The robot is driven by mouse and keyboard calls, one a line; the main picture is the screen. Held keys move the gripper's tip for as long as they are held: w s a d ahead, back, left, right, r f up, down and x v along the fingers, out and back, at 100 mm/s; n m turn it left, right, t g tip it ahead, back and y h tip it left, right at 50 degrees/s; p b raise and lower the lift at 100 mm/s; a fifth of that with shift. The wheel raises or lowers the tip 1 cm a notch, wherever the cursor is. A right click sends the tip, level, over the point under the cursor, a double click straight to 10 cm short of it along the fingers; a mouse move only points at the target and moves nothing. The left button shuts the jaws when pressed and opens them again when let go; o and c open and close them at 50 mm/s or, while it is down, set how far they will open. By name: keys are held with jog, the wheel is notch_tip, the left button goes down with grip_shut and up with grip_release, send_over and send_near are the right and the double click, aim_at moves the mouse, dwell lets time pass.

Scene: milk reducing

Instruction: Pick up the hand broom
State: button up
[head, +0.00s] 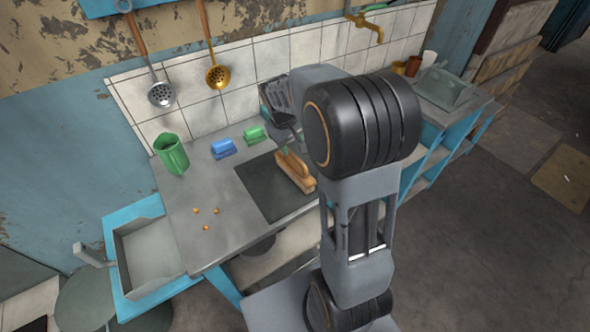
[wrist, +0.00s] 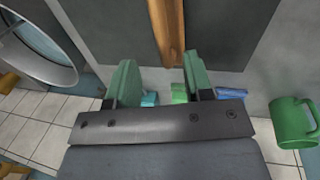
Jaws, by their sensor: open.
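The hand broom, a light wooden piece (head: 294,171), lies on a dark square panel (head: 262,190) in the counter in the head view. In the wrist view its brown wooden part (wrist: 167,30) runs down from the top edge, between and beyond the fingertips. My gripper (wrist: 160,58) is open, its two green finger pads apart with nothing held between them. The broom appears in line with the gap, closer to the right finger. I cannot tell the exact distance.
A blue block (head: 222,149) and a green block (head: 255,134) stand behind the panel, near the tiled wall. A green mug (head: 171,154) is at the counter's left. Small orange bits (head: 206,228) lie in front. Ladles (head: 217,76) hang above. A round metal-rimmed basin (wrist: 38,45) shows in the wrist view.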

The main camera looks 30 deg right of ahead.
aim_at(293, 155)
jog(key=shift+w+d+f, duration=0.1)
jog(key=shift+d+f, duration=0.05)
jog(key=shift+f, duration=0.95)
jog(key=shift+d+f, duration=0.2)
jog(key=shift+f, duration=0.9)
jog(key=shift+w+d+f, duration=0.1)
jog(key=shift+d+f, duration=0.05)
jog(key=shift+f, duration=0.95)
jog(key=shift+c, duration=0.2)
grip_shut()
